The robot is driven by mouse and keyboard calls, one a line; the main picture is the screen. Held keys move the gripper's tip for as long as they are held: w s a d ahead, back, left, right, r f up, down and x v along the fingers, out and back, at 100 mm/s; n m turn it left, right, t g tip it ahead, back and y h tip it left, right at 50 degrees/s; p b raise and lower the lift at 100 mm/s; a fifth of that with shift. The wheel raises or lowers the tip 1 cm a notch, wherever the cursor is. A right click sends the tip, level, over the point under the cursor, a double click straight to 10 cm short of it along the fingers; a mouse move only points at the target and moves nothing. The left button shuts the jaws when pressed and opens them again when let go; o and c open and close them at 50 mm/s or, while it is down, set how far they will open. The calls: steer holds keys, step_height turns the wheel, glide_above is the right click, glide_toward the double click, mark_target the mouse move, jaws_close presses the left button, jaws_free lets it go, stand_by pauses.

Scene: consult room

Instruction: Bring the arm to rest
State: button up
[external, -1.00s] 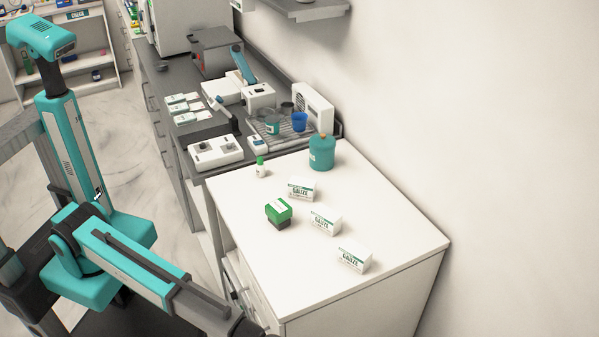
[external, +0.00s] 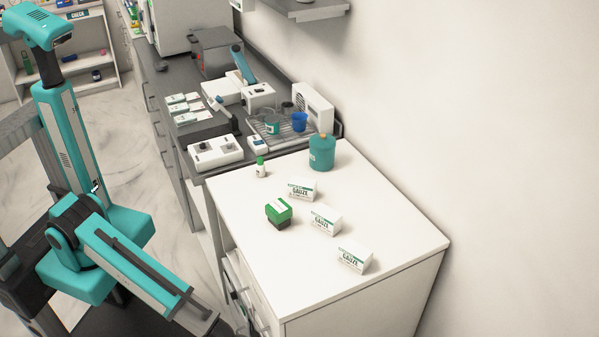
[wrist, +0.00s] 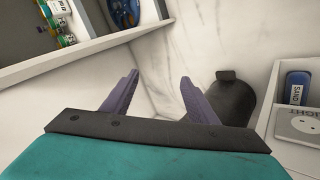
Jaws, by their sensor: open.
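My gripper (wrist: 157,98) shows in the wrist view with its two purple-grey fingers apart and nothing between them. Beyond the fingers are a pale marbled floor and a dark rounded object (wrist: 231,97) behind the right finger; I cannot tell what that object is. My gripper is out of sight there, past the bottom edge of the picture.
The white counter (external: 350,291) holds several gauze boxes (external: 325,219), a green box (external: 278,211), a small green-capped bottle (external: 261,167) and a teal jar (external: 321,152). A grey worktop with devices runs behind it. In the wrist view, a shelf (wrist: 75,63) crosses the upper left.

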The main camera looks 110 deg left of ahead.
steer(key=s+a+f+m+g+y+p, duration=0.1)
steer(key=s+a+f+g, duration=0.25)
steer(key=s, duration=0.55)
steer(key=s+a+f+m+g+y+p, duration=0.1)
steer(key=s+a+f+g+y, duration=0.2)
steer(key=s, duration=0.7)
steer(key=s+a+f+g+y, duration=0.1)
steer(key=s+a+g, duration=0.1)
steer(key=s+a, duration=0.3)
steer(key=s+a+f+m+g+y+p, duration=0.1)
steer(key=s+a, duration=0.5)
steer(key=s, duration=0.8)
steer(key=shift+s+a+g+y+p, duration=0.2)
steer(key=shift+s+g+y+p, duration=0.15)
steer(key=shift+g, duration=0.5)
steer(key=shift+w, duration=0.1)
steer(key=c, duration=0.4)
steer(key=shift+c, duration=0.2)
